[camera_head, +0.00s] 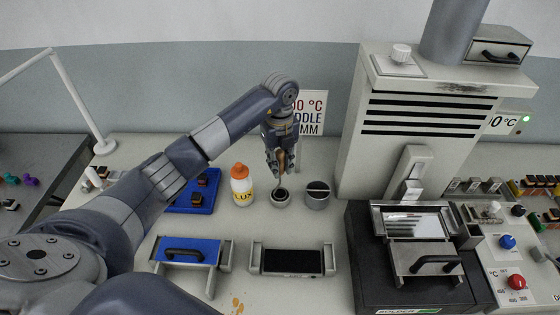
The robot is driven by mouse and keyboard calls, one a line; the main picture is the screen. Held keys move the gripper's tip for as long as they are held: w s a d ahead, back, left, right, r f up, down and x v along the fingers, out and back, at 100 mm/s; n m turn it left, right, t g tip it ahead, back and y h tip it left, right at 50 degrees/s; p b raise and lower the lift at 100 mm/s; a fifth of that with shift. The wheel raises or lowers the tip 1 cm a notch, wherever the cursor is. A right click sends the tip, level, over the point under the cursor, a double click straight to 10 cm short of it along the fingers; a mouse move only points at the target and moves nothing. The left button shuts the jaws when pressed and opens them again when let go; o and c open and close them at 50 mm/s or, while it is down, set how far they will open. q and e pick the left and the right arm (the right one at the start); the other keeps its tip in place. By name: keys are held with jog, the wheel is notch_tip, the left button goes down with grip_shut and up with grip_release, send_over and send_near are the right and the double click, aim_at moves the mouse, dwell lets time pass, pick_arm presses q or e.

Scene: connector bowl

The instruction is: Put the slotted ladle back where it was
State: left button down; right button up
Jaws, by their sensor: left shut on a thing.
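My left gripper (281,163) comes in from the left and points down near the middle of the bench. It is shut on the slotted ladle (279,184), of which a thin dark shaft shows below the fingers. The shaft reaches down to a small grey round cup (280,198) with a dark opening. I cannot tell whether the ladle's lower end is inside the cup or just above it. Most of the ladle is hidden by the fingers. My right gripper is not in view.
A second grey cup (317,196) stands close on the right, and a bottle with an orange cap (242,186) on the left. A blue tray (193,197), a blue-topped fixture (187,252) and a black-topped fixture (291,261) lie nearby. The solder machine (425,150) stands right.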

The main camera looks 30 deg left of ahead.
pick_arm(q)
jog(key=shift+f, duration=0.35)
jog(key=c, duration=1.5)
grip_release()
jog(key=shift+o, duration=0.2)
